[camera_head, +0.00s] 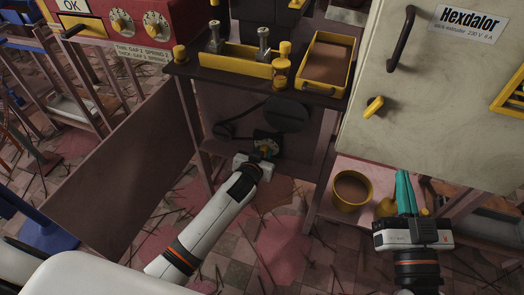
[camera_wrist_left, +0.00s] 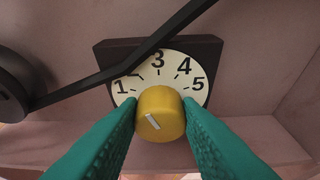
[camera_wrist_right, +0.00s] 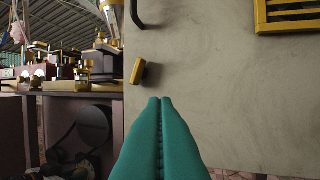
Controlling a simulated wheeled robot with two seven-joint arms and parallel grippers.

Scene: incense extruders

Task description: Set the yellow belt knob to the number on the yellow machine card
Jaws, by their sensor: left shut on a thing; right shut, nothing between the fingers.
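The yellow belt knob (camera_wrist_left: 160,113) sits on a white dial plate (camera_wrist_left: 158,68) numbered 1 to 5, with 3 at the top. A short white mark on the knob's face runs slantwise, from upper left to lower right; I cannot tell which number it indicates. My left gripper (camera_wrist_left: 160,118) is shut on the knob, a finger on each side. In the head view, the left gripper (camera_head: 262,158) reaches under the table to the dial. My right gripper (camera_head: 405,190) is shut and empty in front of the cabinet. I cannot identify a yellow machine card.
A dark belt and pulley (camera_head: 286,114) are beside the dial. The table above bears a yellow machine (camera_head: 235,60) and yellow tray (camera_head: 303,82). The grey cabinet (camera_head: 430,120) has a yellow handle (camera_head: 373,106). A yellow pot (camera_head: 368,203) stands below it. A red machine (camera_head: 150,20) carries a text label (camera_head: 141,53).

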